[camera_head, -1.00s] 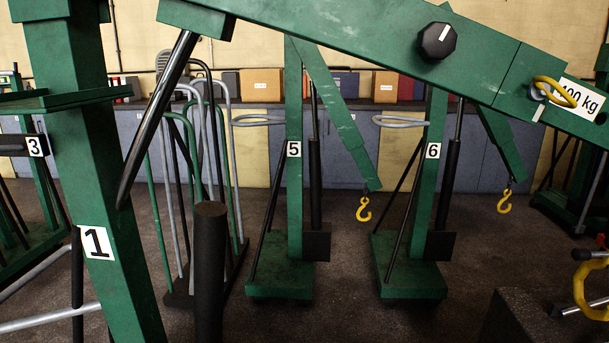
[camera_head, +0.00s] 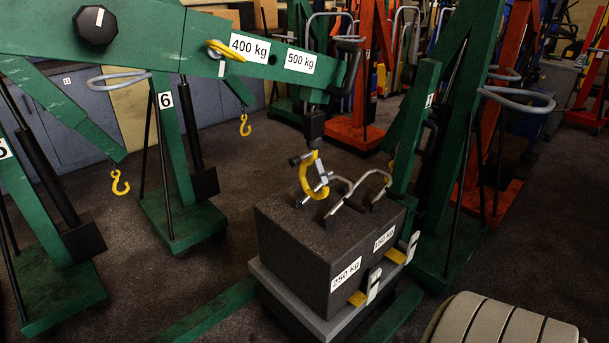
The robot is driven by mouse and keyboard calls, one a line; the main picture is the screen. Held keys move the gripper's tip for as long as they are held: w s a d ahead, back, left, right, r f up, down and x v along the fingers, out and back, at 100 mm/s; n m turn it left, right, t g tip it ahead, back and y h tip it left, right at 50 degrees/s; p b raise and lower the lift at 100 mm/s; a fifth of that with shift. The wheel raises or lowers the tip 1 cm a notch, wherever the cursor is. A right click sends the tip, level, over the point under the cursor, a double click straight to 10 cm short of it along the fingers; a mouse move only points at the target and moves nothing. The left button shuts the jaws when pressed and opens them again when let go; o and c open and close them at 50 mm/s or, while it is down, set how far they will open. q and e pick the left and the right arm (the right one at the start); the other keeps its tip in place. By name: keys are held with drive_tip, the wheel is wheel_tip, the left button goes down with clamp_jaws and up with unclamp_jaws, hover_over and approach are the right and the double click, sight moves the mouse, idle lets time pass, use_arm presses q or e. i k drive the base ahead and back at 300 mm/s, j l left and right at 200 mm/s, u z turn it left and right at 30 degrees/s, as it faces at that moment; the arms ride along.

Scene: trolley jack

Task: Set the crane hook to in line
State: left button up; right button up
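The yellow crane hook (camera_head: 310,178) hangs under the end of the green boom (camera_head: 150,38), below a black swivel block (camera_head: 314,128). A small grey and black piece sits across its top. The hook's lower part overlaps the silver handles (camera_head: 345,188) on the dark weight blocks (camera_head: 300,235); I cannot tell whether it passes through a handle. The blocks are marked 250 kg and sit on a grey base (camera_head: 290,296). The boom carries 400 kg and 500 kg labels, a yellow ring pin (camera_head: 226,50) and a black knob (camera_head: 95,25). Neither gripper is in view.
Yellow latches (camera_head: 357,298) with silver levers sit on the load's right side. Green crane 6 (camera_head: 175,150) stands left, with its own yellow hook (camera_head: 245,125). Orange cranes (camera_head: 490,150) stand behind right. A ribbed beige object (camera_head: 500,322) fills the lower right.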

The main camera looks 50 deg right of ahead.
sight(296, 160)
drive_tip(key=z, duration=1.45)
